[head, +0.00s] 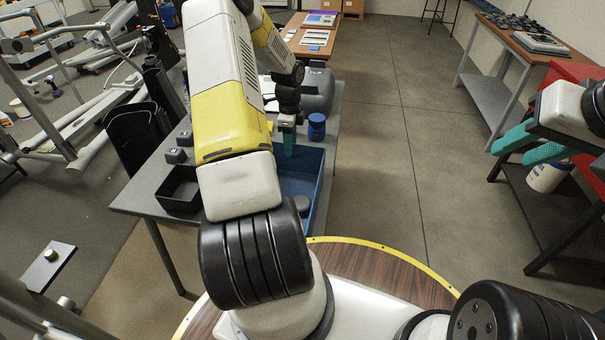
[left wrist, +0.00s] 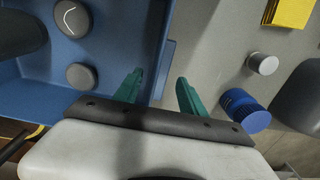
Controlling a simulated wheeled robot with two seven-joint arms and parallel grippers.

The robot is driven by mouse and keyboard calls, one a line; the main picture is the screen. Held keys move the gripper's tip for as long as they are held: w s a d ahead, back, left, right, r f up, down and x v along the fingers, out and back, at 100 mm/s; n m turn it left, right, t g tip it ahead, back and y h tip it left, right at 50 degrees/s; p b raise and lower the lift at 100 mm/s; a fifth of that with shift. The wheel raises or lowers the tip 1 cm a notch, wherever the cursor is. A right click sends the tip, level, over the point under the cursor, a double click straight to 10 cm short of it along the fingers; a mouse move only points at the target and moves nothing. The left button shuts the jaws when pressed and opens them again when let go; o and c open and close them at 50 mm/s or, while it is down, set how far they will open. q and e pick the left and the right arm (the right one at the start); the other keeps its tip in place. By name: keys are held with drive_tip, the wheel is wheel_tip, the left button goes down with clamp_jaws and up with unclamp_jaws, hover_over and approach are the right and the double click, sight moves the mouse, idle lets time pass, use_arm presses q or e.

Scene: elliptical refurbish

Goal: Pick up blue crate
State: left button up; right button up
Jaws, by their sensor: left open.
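The blue crate (head: 313,158) stands on the grey table, partly hidden behind my left arm in the head view. In the left wrist view the blue crate (left wrist: 110,48) fills the upper left, with dark round pieces (left wrist: 78,75) inside. My left gripper (head: 288,150) points down at the crate's far part. In the left wrist view its teal fingers (left wrist: 160,78) are apart, with the crate's right side wall appearing between them; contact cannot be told. My right gripper (head: 514,153) is open and empty at the right, far from the crate.
A blue jar (head: 316,127) stands beyond the crate, close to my left gripper. A black bin (head: 178,190) and small dark weights sit left of it on the grey table (head: 140,195). The floor (head: 390,150) right of the table is clear.

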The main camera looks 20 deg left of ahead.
sight(302, 173)
use_arm(q)
wheel_tip(302, 173, down, 6)
drive_tip(key=shift+w+a, duration=0.1)
clamp_jaws()
drive_tip(key=shift+r, duration=0.1)
idle(1.4)
